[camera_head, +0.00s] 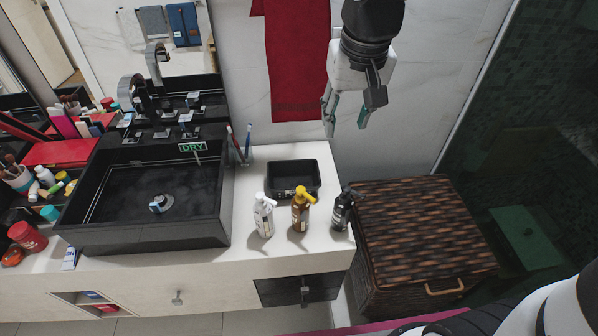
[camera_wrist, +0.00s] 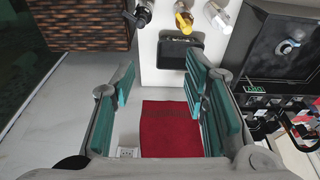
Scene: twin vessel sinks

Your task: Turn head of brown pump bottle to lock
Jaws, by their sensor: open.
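The brown pump bottle (camera_head: 300,212), with a yellow pump head (camera_head: 303,194), stands upright on the white counter between a white pump bottle (camera_head: 263,216) and a black pump bottle (camera_head: 341,210). Its yellow head also shows at the top of the wrist view (camera_wrist: 184,22); its lower body is cut off there. My gripper (camera_head: 345,110) is open and empty, high above the counter, behind and to the right of the bottles. In the wrist view its teal finger pads (camera_wrist: 162,95) stand wide apart with nothing between them.
A black tray (camera_head: 293,194) lies just behind the bottles. A black vessel sink (camera_head: 150,238) stands to the left, a wicker basket (camera_head: 415,230) to the right. A red towel (camera_head: 296,70) hangs on the wall beside my gripper. Toothbrushes (camera_head: 240,145) stand near the sink.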

